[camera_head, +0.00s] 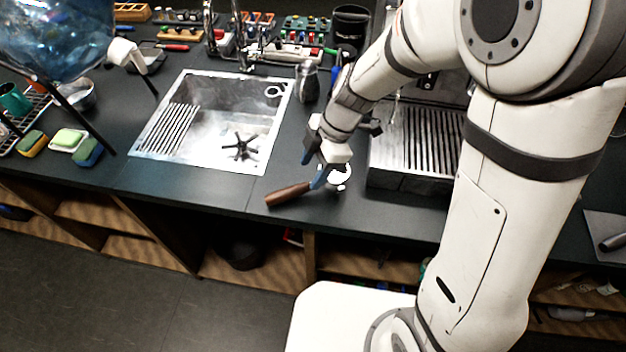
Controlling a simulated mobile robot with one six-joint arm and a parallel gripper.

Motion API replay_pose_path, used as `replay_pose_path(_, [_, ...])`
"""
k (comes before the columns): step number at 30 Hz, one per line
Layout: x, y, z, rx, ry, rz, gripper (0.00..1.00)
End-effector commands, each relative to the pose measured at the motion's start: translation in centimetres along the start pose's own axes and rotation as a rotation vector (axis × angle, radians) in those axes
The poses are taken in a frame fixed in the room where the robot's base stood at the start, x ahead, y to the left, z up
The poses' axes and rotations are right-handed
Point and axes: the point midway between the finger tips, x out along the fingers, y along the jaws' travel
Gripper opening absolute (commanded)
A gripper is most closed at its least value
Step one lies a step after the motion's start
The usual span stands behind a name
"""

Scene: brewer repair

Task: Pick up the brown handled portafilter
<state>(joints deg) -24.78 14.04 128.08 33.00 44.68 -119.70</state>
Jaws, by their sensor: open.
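The portafilter's brown handle (288,194) lies on the dark counter, in front of the sink's right corner, and points to the lower left. Its metal head (340,178) is partly hidden behind my gripper. My gripper (314,172) is low over the counter at the portafilter, with its blue-tipped fingers near the joint of handle and head. The jaws are open. I cannot tell whether the fingers touch the portafilter.
A metal sink (215,120) is set into the counter at left. A slatted drip tray (415,140) stands close on the right. A metal pitcher (307,82) stands behind my gripper. Sponges (88,151) and a large blue bottle (60,35) are at far left. The counter's front edge is close.

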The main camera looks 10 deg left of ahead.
Motion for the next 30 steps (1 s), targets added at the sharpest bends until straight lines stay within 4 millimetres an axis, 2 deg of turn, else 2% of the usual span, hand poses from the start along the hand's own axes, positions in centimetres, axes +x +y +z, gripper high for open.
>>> replay_pose_path(15, [5.8, 0.0, -0.5, 0.005, -0.001, -0.003, 0.54])
replay_pose_path(24, [6.2, 0.1, -0.4, 0.003, -0.002, 0.0, 0.53])
replay_pose_path(30, [6.1, 0.1, -0.4, 0.003, -0.002, 0.0, 0.36])
